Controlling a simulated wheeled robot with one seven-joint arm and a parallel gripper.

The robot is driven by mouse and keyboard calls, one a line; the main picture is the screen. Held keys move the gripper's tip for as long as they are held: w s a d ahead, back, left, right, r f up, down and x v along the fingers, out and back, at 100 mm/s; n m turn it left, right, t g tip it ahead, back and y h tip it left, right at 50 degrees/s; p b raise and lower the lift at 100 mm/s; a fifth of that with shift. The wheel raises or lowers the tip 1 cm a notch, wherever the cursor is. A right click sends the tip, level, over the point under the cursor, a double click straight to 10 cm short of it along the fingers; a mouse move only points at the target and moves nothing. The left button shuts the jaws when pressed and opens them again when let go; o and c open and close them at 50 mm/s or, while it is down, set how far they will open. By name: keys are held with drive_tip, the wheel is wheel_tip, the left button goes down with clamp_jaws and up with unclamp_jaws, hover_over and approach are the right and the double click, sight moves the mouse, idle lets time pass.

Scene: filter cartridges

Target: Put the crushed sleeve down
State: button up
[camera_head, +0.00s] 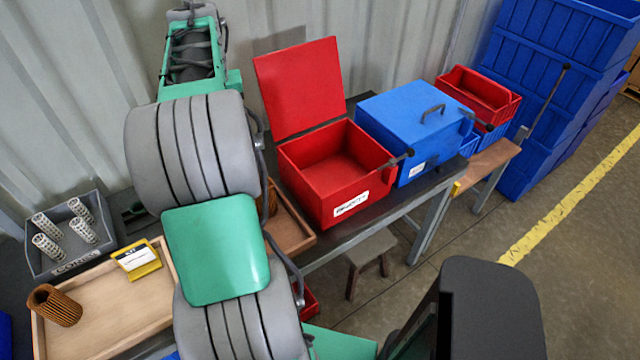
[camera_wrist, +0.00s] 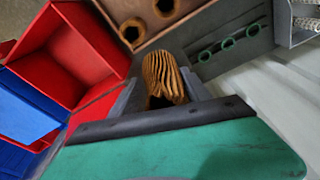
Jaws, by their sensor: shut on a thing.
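The crushed sleeve (camera_wrist: 165,75), orange-brown and pleated with bent folds, is between the fingers of my gripper (camera_wrist: 161,92) in the wrist view. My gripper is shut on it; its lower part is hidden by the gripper. In the head view my own arm hides the gripper. An open red box (camera_head: 328,165) with a white label, its lid up, stands on the dark bench; its visible inside is empty. The red box also shows at the left of the wrist view (camera_wrist: 72,52), to the left of the held sleeve and apart from it.
A closed blue box (camera_head: 415,125) stands right of the red one. A wooden tray (camera_wrist: 185,22) holds two sleeves. A grey panel (camera_wrist: 240,58) has green rings. Another wooden tray (camera_head: 120,310) holds a pleated sleeve (camera_head: 55,305) and yellow card, by a grey bin (camera_head: 75,262) of white cores.

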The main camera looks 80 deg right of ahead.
drive_tip(key=s+d+f+m+b, duration=0.3)
drive_tip(key=s+d+f, duration=0.3)
drive_tip(key=s, duration=0.4)
drive_tip(key=s+d+f+m+b, duration=0.2)
drive_tip(key=s+d+f, duration=0.2)
drive_tip(key=s+f, duration=0.5)
drive_tip(key=shift+g, duration=0.4)
drive_tip(key=f, duration=0.2)
drive_tip(key=s+f, duration=0.1)
drive_tip(key=f, duration=0.2)
drive_tip(key=f+p, duration=0.1)
drive_tip(key=f, duration=0.2)
drive_tip(key=shift+s+f, duration=0.25)
drive_tip(key=shift+s, duration=0.15)
drive_tip(key=o, duration=1.5)
